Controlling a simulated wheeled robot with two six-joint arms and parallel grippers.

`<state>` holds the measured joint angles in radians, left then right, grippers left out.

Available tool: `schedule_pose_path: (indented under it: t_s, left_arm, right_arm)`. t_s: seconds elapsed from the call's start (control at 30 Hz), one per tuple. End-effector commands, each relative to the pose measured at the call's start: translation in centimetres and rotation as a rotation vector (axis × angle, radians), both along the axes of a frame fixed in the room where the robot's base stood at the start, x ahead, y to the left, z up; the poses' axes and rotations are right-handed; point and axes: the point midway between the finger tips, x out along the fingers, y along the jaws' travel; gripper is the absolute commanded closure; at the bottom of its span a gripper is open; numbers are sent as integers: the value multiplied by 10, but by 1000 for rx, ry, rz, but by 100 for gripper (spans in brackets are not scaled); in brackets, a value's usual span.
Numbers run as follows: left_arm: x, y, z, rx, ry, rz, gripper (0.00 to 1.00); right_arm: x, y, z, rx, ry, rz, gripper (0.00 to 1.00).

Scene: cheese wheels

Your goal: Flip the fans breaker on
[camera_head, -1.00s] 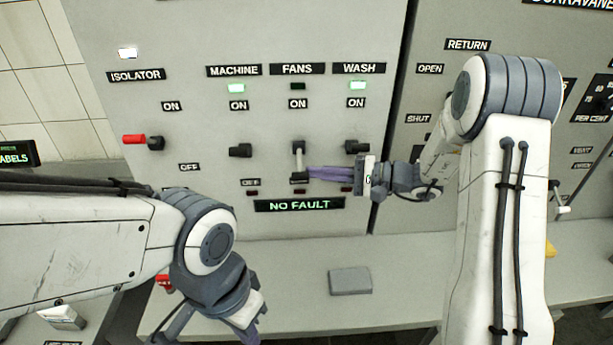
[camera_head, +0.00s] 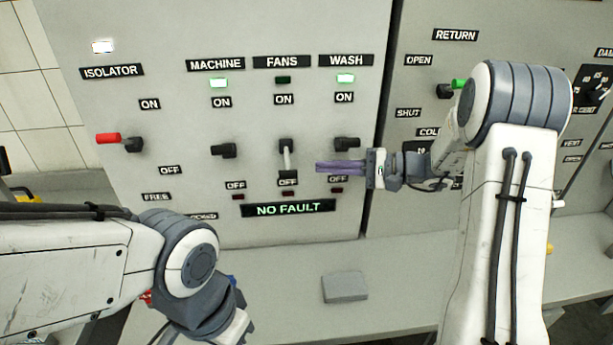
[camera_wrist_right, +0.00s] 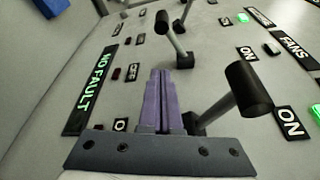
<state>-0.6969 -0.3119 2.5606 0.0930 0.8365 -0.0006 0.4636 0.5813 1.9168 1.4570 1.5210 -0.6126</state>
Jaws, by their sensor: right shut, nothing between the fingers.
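The fans breaker (camera_head: 287,160) is a grey lever with a black knob, under the FANS label (camera_head: 282,62). It hangs down by its OFF label, and the fans lamp (camera_head: 283,80) is dark. In the right wrist view the fans lever (camera_wrist_right: 161,22) lies beyond my fingertips, its knob on the OFF side. My right gripper (camera_head: 318,167) is shut and empty, its purple fingers pointing left, just right of the fans lever with a small gap. It also shows in the right wrist view (camera_wrist_right: 160,75). My left gripper (camera_head: 235,330) is low, its fingers mostly hidden.
The wash lever (camera_head: 346,144) stands just above my right fingers; in the right wrist view its knob (camera_wrist_right: 250,88) is close. The machine lever (camera_head: 223,151) is left of the fans lever. Machine and wash lamps glow green. A grey block (camera_head: 345,287) lies on the ledge below.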

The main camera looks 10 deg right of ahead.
Motion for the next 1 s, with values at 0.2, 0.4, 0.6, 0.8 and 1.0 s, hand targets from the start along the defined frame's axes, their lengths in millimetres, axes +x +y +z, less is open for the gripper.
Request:
schedule_pose_path:
  t_s: [0.2,0.4,0.6,0.8,1.0]
  left_arm:
    - [0,0,-14,1,1,0,100]
    - [0,0,-15,1,1,0,100]
    - [0,0,-15,1,1,0,100]
    - [0,0,-15,1,1,0,100]
    - [0,0,-15,1,1,0,100]
  right_arm:
    - [-13,-34,2,0,-2,-5,100]
    - [-17,-41,4,0,1,-2,100]
    - [-17,-40,5,0,1,0,100]
    - [-26,-15,2,-39,29,62,100]
    - [-105,90,-21,-321,153,389,100]
